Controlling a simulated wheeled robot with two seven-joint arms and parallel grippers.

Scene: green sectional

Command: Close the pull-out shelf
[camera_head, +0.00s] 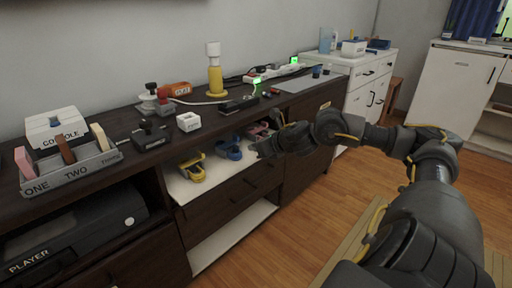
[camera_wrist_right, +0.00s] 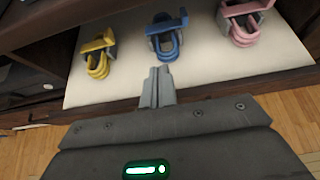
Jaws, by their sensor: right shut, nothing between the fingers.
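The pull-out shelf (camera_head: 183,186) is a white board sticking out of the dark wooden cabinet, under its top. It also fills the upper part of the right wrist view (camera_wrist_right: 205,68). On it lie a yellow clip-like item (camera_head: 192,168), a blue one (camera_head: 229,150) and a pink one (camera_head: 258,131). My right gripper (camera_head: 262,151) is shut and empty at the shelf's front side. In the right wrist view its fingertips (camera_wrist_right: 160,72) point at the shelf just below the blue item (camera_wrist_right: 166,38); I cannot tell whether they touch. My left gripper is not in view.
Dark drawers (camera_head: 230,200) lie below the shelf, with another white board (camera_head: 235,236) near the floor. The cabinet top holds a labelled tray (camera_head: 70,172), a yellow bottle (camera_head: 215,78) and small devices. The wooden floor (camera_head: 275,255) in front is clear.

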